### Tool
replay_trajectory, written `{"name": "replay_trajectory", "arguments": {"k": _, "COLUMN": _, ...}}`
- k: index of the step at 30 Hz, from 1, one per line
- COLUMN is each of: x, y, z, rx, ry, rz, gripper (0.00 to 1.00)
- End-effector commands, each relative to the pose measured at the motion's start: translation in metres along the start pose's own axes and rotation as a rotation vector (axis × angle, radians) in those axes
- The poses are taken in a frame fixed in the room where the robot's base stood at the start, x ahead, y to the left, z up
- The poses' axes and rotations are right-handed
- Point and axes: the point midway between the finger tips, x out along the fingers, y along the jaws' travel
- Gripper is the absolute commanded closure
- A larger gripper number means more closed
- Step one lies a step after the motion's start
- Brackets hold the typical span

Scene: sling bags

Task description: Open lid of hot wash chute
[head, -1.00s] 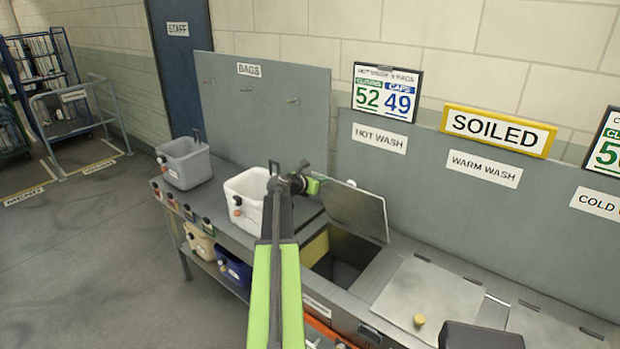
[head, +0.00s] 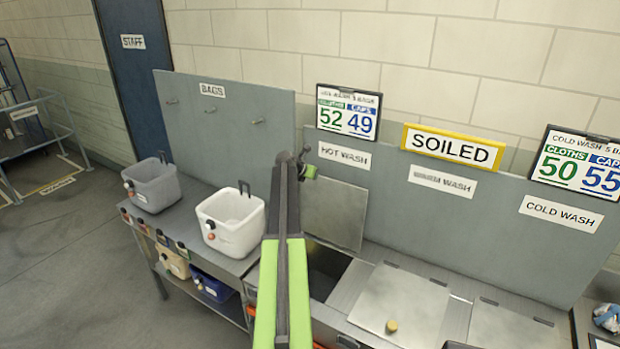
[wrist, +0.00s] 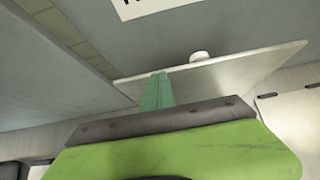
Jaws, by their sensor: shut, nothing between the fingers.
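The hot wash lid (head: 336,215) is a grey metal plate standing nearly upright at the back of its chute, below the HOT WASH label (head: 344,156). The dark chute opening (head: 325,262) shows beneath it, partly hidden by my arm. My gripper (head: 308,172) is at the lid's upper left corner, small and partly hidden in the head view. In the wrist view my shut green fingers (wrist: 158,88) overlap the near face of the lid (wrist: 235,78). A pale knob (wrist: 199,57) shows above the lid's edge. I cannot tell whether the fingers touch the lid.
The warm wash lid (head: 400,305) lies closed to the right, with a yellowish knob. A white bin (head: 232,220) and a grey bin (head: 152,185) stand on the counter to the left. A grey back panel (head: 400,215) rises behind the chutes.

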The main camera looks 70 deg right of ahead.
Motion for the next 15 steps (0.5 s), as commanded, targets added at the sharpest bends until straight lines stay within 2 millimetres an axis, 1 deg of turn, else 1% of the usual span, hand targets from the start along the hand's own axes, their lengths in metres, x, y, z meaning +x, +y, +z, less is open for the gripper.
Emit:
{"name": "replay_trajectory", "arguments": {"k": 6, "x": -0.0027, "y": 0.0053, "z": -0.0018, "rx": -0.004, "ry": -0.001, "rz": 0.005, "gripper": 1.00}}
{"name": "replay_trajectory", "arguments": {"k": 15, "x": -0.0068, "y": 0.0062, "z": -0.0048, "rx": -0.005, "ry": -0.001, "rz": 0.007, "gripper": 1.00}}
